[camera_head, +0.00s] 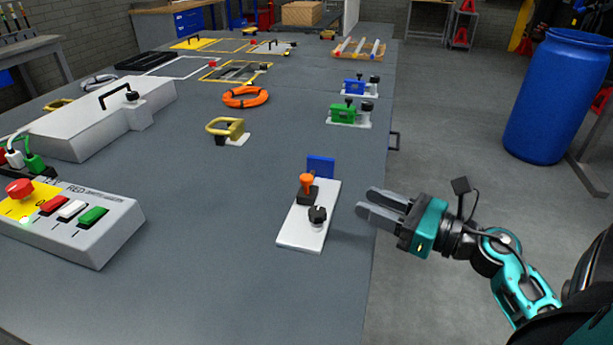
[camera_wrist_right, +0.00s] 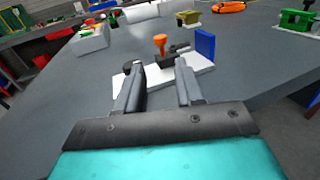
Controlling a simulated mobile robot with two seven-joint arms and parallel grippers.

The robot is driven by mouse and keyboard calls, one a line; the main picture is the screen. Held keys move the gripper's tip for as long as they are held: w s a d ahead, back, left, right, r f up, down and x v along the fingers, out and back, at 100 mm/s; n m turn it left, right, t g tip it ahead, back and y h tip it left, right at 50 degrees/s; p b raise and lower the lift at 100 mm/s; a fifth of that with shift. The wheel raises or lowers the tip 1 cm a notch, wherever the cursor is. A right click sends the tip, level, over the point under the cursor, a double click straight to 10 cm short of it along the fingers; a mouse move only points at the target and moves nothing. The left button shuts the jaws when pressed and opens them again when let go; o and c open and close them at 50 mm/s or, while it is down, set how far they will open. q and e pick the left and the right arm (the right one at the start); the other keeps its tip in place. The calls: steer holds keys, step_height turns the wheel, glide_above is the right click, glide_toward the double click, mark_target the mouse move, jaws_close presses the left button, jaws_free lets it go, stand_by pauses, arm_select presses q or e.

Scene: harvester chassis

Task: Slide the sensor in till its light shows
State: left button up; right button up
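A white plate (camera_head: 300,236) lies on the grey bench near its right edge. On it stand a black block with an orange-topped part (camera_head: 307,183), a black knob (camera_head: 317,215) on a white base and an upright blue panel (camera_head: 320,167) at the far end. I cannot tell for certain which part is the sensor, and I see no lit light on this plate. My right gripper (camera_head: 364,201) is open and empty, just right of the plate and apart from it. In the right wrist view the orange part (camera_wrist_right: 160,41) shows beyond the open fingers (camera_wrist_right: 156,72). My left gripper is not in view.
A control box (camera_head: 92,243) with a red button and coloured switches stands at the left. Green (camera_head: 349,113) and blue (camera_head: 360,88) fixtures stand behind, near the right edge. An orange ring (camera_head: 245,97) and a yellow-handled piece (camera_head: 228,130) lie mid-bench. The near bench is clear.

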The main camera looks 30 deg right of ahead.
mark_target(312, 179)
steer(key=p+x, duration=0.2)
steer(key=x, duration=1)
jaws_close()
